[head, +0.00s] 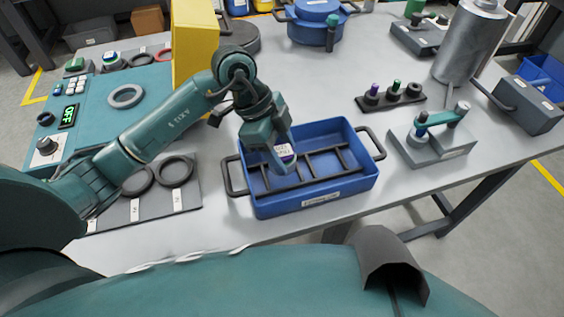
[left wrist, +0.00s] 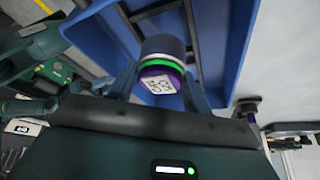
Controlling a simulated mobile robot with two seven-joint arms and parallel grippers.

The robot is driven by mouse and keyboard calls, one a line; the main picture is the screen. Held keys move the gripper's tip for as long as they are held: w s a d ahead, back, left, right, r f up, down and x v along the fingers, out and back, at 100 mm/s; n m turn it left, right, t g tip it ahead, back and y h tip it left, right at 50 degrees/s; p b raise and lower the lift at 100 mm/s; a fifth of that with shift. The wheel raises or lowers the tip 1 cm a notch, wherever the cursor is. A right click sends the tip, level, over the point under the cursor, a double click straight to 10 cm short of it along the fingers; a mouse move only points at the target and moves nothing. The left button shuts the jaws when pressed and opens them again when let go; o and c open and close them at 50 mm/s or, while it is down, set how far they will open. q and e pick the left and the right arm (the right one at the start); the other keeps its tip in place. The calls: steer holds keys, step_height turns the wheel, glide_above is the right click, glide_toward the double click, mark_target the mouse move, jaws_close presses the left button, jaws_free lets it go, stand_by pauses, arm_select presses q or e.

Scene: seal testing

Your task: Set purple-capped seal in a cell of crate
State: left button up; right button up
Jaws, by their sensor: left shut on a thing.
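The purple-capped seal (head: 284,151) is between the fingers of my left gripper (head: 279,163), over the left part of the blue crate. In the left wrist view the seal (left wrist: 162,66) has a grey body, a green ring and a purple cap with a coded white label. The left gripper (left wrist: 160,88) is shut on it. The crate (head: 315,202) has black dividers forming cells, and its blue wall also shows in the left wrist view (left wrist: 238,40). I cannot tell whether the seal touches the crate floor. My right gripper is not in view.
A dark mat with rings (head: 190,200) lies left of the crate. A grey fixture with a teal lever (head: 432,150) and a black stand with small capped posts (head: 390,98) are to the right. A yellow panel (head: 194,45) stands behind my left arm.

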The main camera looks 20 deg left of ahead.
arm_select(q)
steer(key=shift+f, duration=1.85)
steer(key=o, duration=1.2)
steer(key=shift+f, duration=0.1)
steer(key=v, duration=1.2)
